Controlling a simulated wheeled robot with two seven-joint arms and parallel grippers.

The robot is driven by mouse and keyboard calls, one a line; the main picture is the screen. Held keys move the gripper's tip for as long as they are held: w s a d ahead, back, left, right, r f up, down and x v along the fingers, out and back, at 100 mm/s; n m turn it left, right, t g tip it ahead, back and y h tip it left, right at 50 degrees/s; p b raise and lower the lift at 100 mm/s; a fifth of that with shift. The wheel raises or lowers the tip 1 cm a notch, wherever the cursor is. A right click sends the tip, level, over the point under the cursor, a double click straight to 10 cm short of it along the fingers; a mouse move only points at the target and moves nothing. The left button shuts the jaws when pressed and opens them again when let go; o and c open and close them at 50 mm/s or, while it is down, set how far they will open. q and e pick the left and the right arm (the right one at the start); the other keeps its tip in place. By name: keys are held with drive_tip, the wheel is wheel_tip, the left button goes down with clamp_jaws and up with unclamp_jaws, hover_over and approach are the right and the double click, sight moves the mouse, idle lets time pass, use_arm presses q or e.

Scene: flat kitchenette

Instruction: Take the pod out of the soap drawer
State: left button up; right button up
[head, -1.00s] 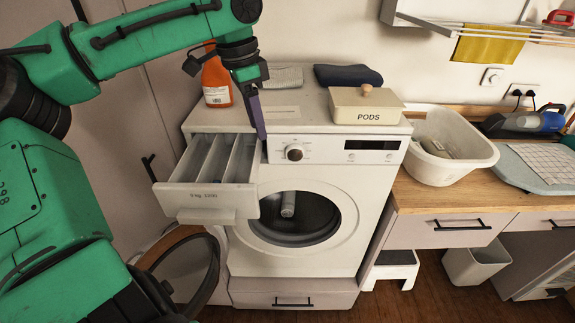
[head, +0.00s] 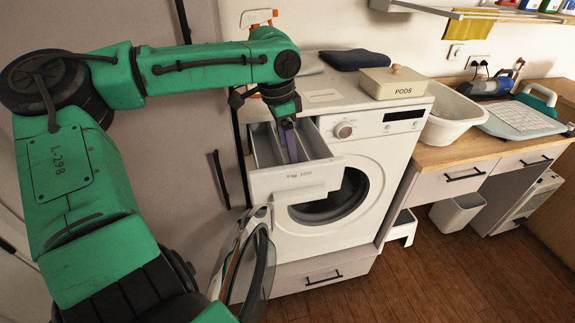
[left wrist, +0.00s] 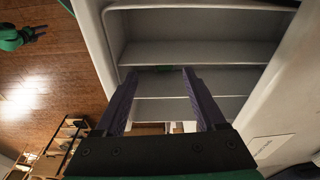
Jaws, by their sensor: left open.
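The soap drawer (head: 300,182) is pulled out at the top left of the washing machine (head: 330,235). Its long compartments also show in the left wrist view (left wrist: 195,52). My left gripper (head: 290,153) points down over the drawer, its fingertips at the compartments. In the left wrist view my left gripper (left wrist: 160,73) is open, one finger on each side.
The round washer door (head: 262,265) stands open below the drawer. A lidded PODS box (head: 395,84) and a dark folded cloth (head: 354,59) are on the machine top. A white basin (head: 452,112) stands on the counter at right.

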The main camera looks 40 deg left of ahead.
use_arm(q)
drive_tip(key=f, duration=0.3)
drive_tip(key=f+p, duration=0.1)
drive_tip(key=f, duration=0.1)
drive_tip(key=shift+w+f, duration=0.25)
drive_tip(key=shift+w, duration=0.1)
drive_tip(key=shift+f, duration=0.25)
drive_tip(key=shift+w+d, duration=0.1)
drive_tip(key=shift+c, duration=0.3)
drive_tip(key=c, duration=0.9)
use_arm(e)
drive_tip(key=shift+s+a+r, duration=0.3)
drive_tip(key=shift+a+r, duration=0.1)
drive_tip(key=shift+r, duration=0.15)
use_arm(q)
drive_tip(key=shift+r, duration=0.15)
use_arm(e)
drive_tip(key=shift+d, duration=0.15)
